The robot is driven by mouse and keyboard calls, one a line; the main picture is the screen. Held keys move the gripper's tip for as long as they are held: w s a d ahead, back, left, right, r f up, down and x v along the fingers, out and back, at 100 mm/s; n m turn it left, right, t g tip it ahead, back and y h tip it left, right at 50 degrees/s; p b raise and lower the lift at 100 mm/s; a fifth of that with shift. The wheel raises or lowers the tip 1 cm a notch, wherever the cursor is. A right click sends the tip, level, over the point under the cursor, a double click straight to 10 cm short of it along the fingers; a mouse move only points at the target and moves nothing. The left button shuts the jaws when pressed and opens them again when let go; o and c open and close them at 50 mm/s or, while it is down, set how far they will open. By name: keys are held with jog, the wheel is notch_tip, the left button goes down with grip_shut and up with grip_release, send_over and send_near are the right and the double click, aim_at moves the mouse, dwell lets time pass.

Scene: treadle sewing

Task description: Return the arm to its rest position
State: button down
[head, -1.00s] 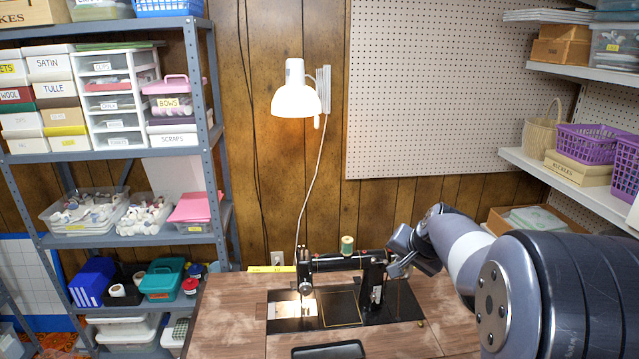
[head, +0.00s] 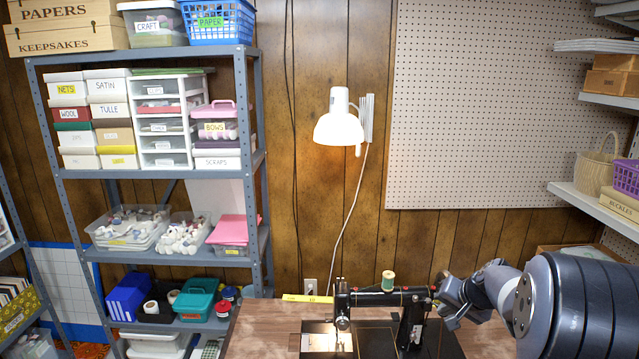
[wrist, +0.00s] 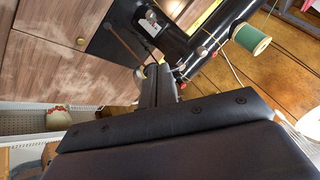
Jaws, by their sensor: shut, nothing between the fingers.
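My gripper (head: 442,297) is at the right end of the black sewing machine (head: 385,299) in the head view, close to its handwheel side. In the wrist view my gripper (wrist: 160,70) has its two fingers together with nothing between them, and the fingertips point toward the machine's black body (wrist: 200,40). I cannot tell whether they touch it. A spool of green thread (head: 388,280) stands on top of the machine; it also shows in the wrist view (wrist: 250,38). My arm comes in from the right edge of the head view.
The wooden sewing table (head: 262,325) holds the machine. A white lamp (head: 340,125) hangs on the wall above it. A metal shelf (head: 255,165) with boxes stands at the left, and white shelves (head: 600,205) at the right. The space before the pegboard (head: 490,110) is clear.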

jog(key=shift+n+y, duration=0.3)
jog(key=shift+n, duration=0.1)
jog(key=shift+d+v, duration=0.2)
jog(key=shift+v, duration=0.9)
jog(key=shift+d+v, duration=0.15)
jog(key=shift+v, duration=0.95)
jog(key=shift+w, duration=0.1)
